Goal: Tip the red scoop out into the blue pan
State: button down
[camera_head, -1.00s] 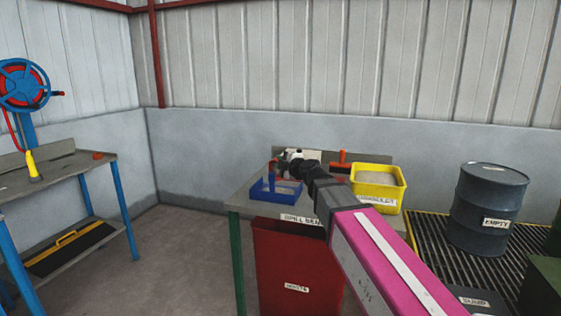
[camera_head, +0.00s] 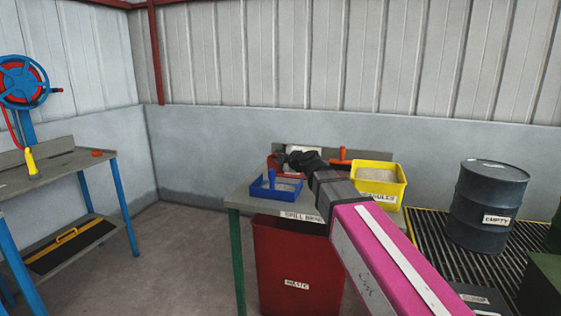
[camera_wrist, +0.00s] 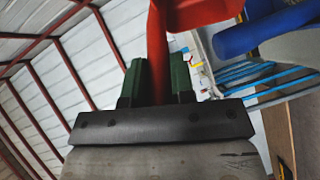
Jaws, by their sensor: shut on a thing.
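The red scoop (camera_wrist: 202,12) fills the top of the wrist view, its red handle (camera_wrist: 157,50) running down between the green fingers of my gripper (camera_wrist: 158,80). My gripper is shut on this handle. In the head view a bit of red (camera_head: 273,163) shows beside the dark end of my arm, behind the blue pan. The blue pan (camera_head: 288,197) stands on the bench, with pale grey material in it and an upright blue handle. A blue part (camera_wrist: 262,32), likely of the pan, shows right of the scoop in the wrist view. The scoop's inside is hidden.
A yellow tub (camera_head: 378,187) of pale granules stands right of the pan on the grey bench (camera_head: 240,196). A red waste bin (camera_head: 290,262) stands below the front edge. A dark drum (camera_head: 487,205) is at right.

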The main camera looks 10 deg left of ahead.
jog(key=shift+w+r+m+g+h, duration=0.5)
jog(key=shift+w+r+h, duration=0.1)
jog(key=shift+r, duration=0.3)
jog(key=shift+w+a+r+m+g+h, duration=0.15)
jog(key=shift+w+a+r+g+h, duration=0.15)
jog(key=shift+w+r+g+h, duration=0.25)
jog(key=shift+w+a+r+m+g+h, duration=0.15)
jog(key=shift+w+a+r+g+h, duration=0.15)
jog(key=shift+w+r, duration=0.35)
jog(key=shift+w+a+r+m+g+h, duration=0.2)
jog(key=shift+w+a+r+g+h, duration=0.1)
jog(key=shift+w+r+g+h, duration=0.25)
jog(key=shift+w+a+r+m+g+h, duration=0.2)
jog(key=shift+w+a+r+g+h, duration=0.1)
jog(key=shift+w+r+g, duration=0.45)
jog(key=shift+w+a+r+m+g+h, duration=0.15)
jog(key=shift+w+a+r+g+h, duration=0.2)
jog(key=shift+w+g, duration=0.3)
jog(key=shift+w+a+r+m+g+h, duration=0.15)
jog(key=shift+w+a+r+g+h, duration=0.2)
jog(key=shift+w+g, duration=0.2)
jog(key=shift+w+a+r+m+g+h, duration=0.1)
jog(key=shift+w+a+m+g+h, duration=0.1)
jog(key=shift+w+a+g+h, duration=0.4)
jog(key=shift+w+a+r+m+g+h, duration=0.1)
jog(key=shift+w+m+g+h, duration=0.1)
jog(key=shift+w+g, duration=0.6)
jog(key=shift+w+a+m+g+h, duration=0.2)
jog(key=shift+w+a+g+h, duration=0.15)
jog(key=shift+w+g, duration=0.4)
